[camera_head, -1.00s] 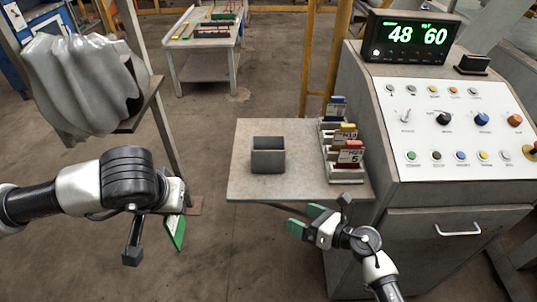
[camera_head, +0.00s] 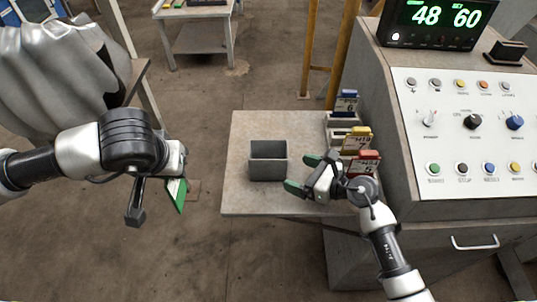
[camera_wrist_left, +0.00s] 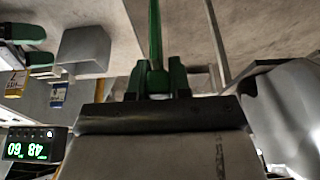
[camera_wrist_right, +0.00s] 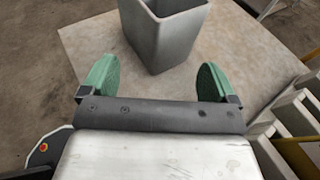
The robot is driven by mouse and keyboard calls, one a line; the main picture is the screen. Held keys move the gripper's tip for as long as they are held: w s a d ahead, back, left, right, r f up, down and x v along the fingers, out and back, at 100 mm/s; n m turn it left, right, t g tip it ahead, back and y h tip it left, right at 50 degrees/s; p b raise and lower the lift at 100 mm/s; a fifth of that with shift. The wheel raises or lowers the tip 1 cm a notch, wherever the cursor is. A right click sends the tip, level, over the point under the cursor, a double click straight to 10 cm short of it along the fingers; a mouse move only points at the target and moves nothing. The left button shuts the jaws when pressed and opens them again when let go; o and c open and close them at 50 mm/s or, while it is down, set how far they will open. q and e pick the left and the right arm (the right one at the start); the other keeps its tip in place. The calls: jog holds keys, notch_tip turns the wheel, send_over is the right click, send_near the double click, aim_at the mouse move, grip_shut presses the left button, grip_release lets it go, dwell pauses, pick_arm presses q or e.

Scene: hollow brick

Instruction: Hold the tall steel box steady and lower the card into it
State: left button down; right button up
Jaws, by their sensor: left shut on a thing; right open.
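The tall steel box (camera_head: 268,165) stands upright and open-topped on the small table (camera_head: 238,195). It shows in the right wrist view (camera_wrist_right: 165,35) just beyond my right fingertips, and in the left wrist view (camera_wrist_left: 85,48). My right gripper (camera_head: 303,174) is open and empty, to the right of the box; its green fingers (camera_wrist_right: 158,82) point at the box without closing on it. My left gripper (camera_head: 174,182) is shut on a green-and-white card (camera_head: 177,196), off the table's left edge. In the left wrist view the card (camera_wrist_left: 155,30) shows edge-on, between green fingertips.
A rack with several coloured cards (camera_head: 358,140) stands along the table's right side, close behind my right gripper. The control console (camera_head: 460,140) rises to the right. A grey covered shape (camera_head: 60,75) stands at the left, behind my left arm.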

aim_at(272, 165)
pick_arm(q)
jog(key=shift+s+f, duration=0.15)
jog(key=shift+s, duration=0.15)
pick_arm(e)
jog(key=shift+a+f, duration=0.1)
jog(key=shift+a, duration=0.4)
pick_arm(q)
notch_tip(272, 165, down, 3)
jog(key=b, duration=0.2)
jog(key=shift+r+b, duration=0.2)
jog(key=shift+b, duration=0.2)
pick_arm(e)
jog(key=x, duration=0.7)
jog(key=shift+d, duration=0.1)
pick_arm(q)
jog(key=shift+s+f, duration=0.1)
jog(key=shift+s, duration=0.05)
pick_arm(e)
jog(key=shift+w+a+f, duration=0.1)
jog(key=shift+w+a, duration=0.1)
jog(key=shift+a, duration=0.25)
jog(key=shift+w, duration=0.1)
grip_shut()
jog(key=c, duration=1.7)
grip_release()
jog(key=o, duration=1.6)
